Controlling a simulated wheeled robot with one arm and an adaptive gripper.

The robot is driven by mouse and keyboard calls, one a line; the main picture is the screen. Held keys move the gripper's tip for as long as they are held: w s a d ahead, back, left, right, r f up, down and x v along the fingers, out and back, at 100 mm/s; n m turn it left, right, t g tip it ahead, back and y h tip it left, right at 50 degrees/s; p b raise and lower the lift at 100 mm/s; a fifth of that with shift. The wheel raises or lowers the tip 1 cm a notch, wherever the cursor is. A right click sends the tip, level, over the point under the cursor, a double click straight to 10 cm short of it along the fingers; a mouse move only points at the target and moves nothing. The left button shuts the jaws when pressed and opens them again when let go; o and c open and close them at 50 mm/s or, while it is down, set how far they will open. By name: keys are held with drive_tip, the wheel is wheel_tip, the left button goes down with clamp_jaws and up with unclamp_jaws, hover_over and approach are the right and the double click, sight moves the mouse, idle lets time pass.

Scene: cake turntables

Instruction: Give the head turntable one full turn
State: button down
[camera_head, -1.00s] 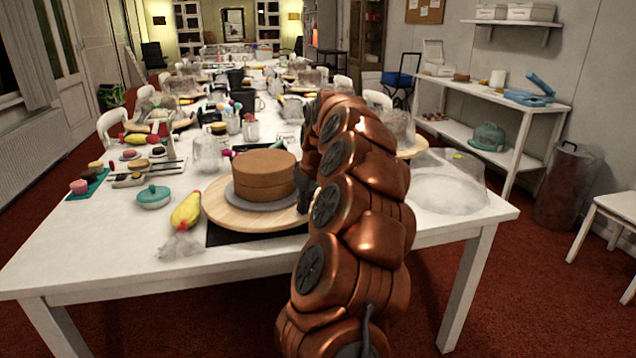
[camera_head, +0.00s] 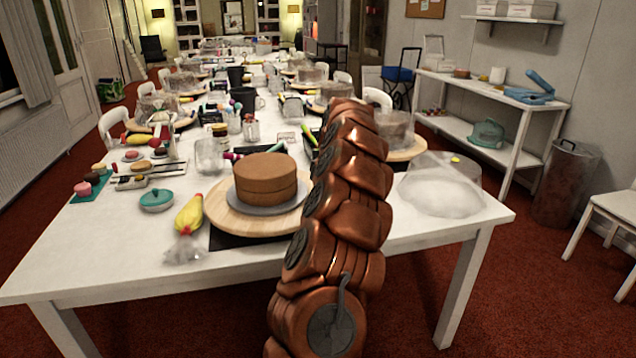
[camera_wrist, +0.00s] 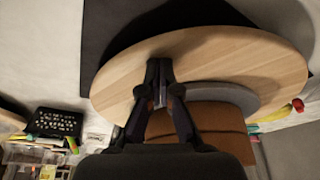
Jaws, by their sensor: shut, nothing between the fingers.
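The head turntable, a round pale wooden disc (camera_head: 232,220), stands at the near end of the long white table. A two-layer brown cake (camera_head: 265,180) sits on a grey round board (camera_head: 270,209) on top of it. In the wrist view the wooden disc (camera_wrist: 245,52) fills the upper middle, with the grey board (camera_wrist: 232,94) and cake (camera_wrist: 215,121) below. My gripper (camera_wrist: 158,68) is shut and empty, its fingertips over the disc beside the grey board. I cannot tell whether they touch the wood. In the head view my arm hides the gripper and the disc's right edge.
A yellow piping bag (camera_head: 188,214) lies close to the disc's left side. A clear dome (camera_head: 442,187) stands to the right. Another turntable (camera_head: 403,149) stands behind my arm. The table's front left is clear.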

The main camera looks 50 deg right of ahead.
drive_tip(key=shift+d, duration=0.7)
drive_tip(key=shift+w+d+r+p, duration=0.15)
drive_tip(key=shift+w+d+p, duration=0.25)
drive_tip(key=shift+d+p, duration=0.6)
drive_tip(key=w+d+p, duration=0.1)
drive_tip(key=p, duration=0.1)
drive_tip(key=d+p, duration=0.2)
drive_tip(key=shift+w+p, duration=0.35)
drive_tip(key=shift+w+d+p, duration=0.25)
drive_tip(key=shift+d+p, duration=0.1)
drive_tip(key=shift+r+p, duration=0.6)
drive_tip(key=shift+r, duration=0.65)
